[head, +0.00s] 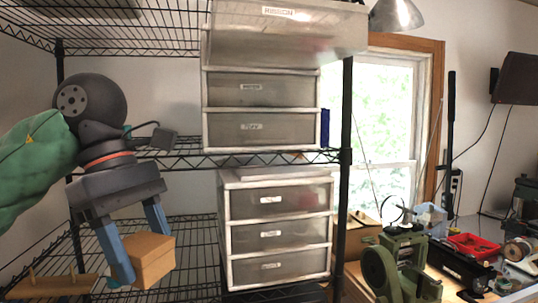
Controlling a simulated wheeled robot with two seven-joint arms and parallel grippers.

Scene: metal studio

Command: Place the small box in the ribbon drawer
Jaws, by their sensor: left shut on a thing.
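A small tan box (152,262) is between the blue fingers of my left gripper (143,259), at the lower left of the head view. The gripper points down and is shut on the box, above the lower wire shelf. The ribbon drawer (285,38) is the top drawer of the upper plastic drawer unit, with a RIBBON label on its front. It juts forward of the drawers below it and looks pulled open. Its inside is hidden from this low angle. The box is well below and to the left of it. My right gripper is not in view.
A second drawer unit (275,232) stands on the lower shelf, right of the box. A black rack post (345,150) and the middle wire shelf (180,160) are nearby. A wooden board with pegs (50,286) lies at lower left. A bench with green machinery (400,268) is at right.

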